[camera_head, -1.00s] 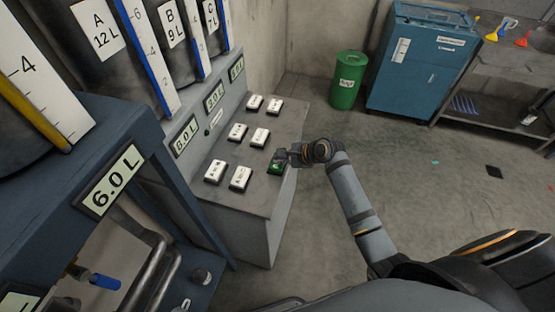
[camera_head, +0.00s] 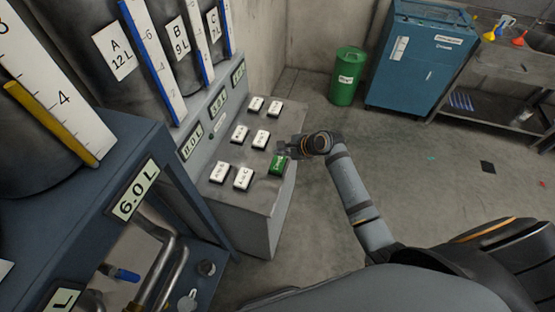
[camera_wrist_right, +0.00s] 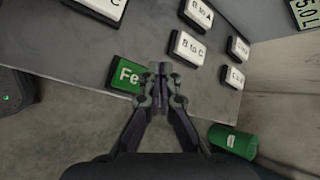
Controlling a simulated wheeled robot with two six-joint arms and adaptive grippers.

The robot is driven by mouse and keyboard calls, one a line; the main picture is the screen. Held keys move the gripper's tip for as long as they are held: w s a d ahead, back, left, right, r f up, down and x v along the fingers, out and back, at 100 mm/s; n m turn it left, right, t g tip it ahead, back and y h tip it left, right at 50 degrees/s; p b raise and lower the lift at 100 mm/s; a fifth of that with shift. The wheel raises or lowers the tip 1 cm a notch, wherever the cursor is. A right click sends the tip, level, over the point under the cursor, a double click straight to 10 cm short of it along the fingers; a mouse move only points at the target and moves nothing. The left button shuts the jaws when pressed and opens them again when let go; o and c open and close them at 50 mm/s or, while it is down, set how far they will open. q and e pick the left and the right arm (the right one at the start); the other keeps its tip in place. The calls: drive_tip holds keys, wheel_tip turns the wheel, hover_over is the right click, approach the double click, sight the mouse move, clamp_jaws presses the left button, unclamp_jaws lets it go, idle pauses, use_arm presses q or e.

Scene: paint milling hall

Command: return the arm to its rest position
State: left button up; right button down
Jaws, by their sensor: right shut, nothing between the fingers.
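My right arm reaches in from the lower right of the head view. Its gripper (camera_head: 284,149) is shut and empty, at the panel's right edge close to the green button (camera_head: 278,165). In the wrist view the closed fingertips (camera_wrist_right: 158,74) appear just right of the green button (camera_wrist_right: 127,74), whose label is partly hidden by a finger. I cannot tell whether they touch it. My left gripper is in neither current view.
The grey control panel (camera_head: 245,203) carries several white buttons. Blue framework with gauged tanks stands left. A green bin (camera_head: 347,80), a blue cabinet (camera_head: 418,65) and a bench with funnels (camera_head: 518,41) stand at the back. The floor right of the panel is open.

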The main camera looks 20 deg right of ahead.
idle(0.3)
drive_tip(key=s+d+r+n+g+h, duration=0.1)
drive_tip(key=s+d+n+g+h, duration=0.15)
drive_tip(key=s+n, duration=0.9)
drive_tip(key=s+d+r+n+g+h, duration=0.1)
drive_tip(key=s+d+n+h, duration=0.3)
drive_tip(key=s+n, duration=0.75)
drive_tip(key=s+d+f+m+g+b, duration=0.1)
drive_tip(key=s+d+f+m+b, duration=0.15)
drive_tip(key=f, duration=1.55)
drive_tip(key=s+d+f+m+g+b, duration=0.1)
drive_tip(key=s+f+b, duration=0.3)
drive_tip(key=f, duration=1.3)
drive_tip(key=s+f+b, duration=0.3)
drive_tip(key=s+f, duration=1.3)
drive_tip(key=f, duration=0.1)
drive_tip(key=shift+s+d+f, duration=0.3)
drive_tip(key=shift+s+d, duration=0.05)
drive_tip(key=shift+g, duration=0.25)
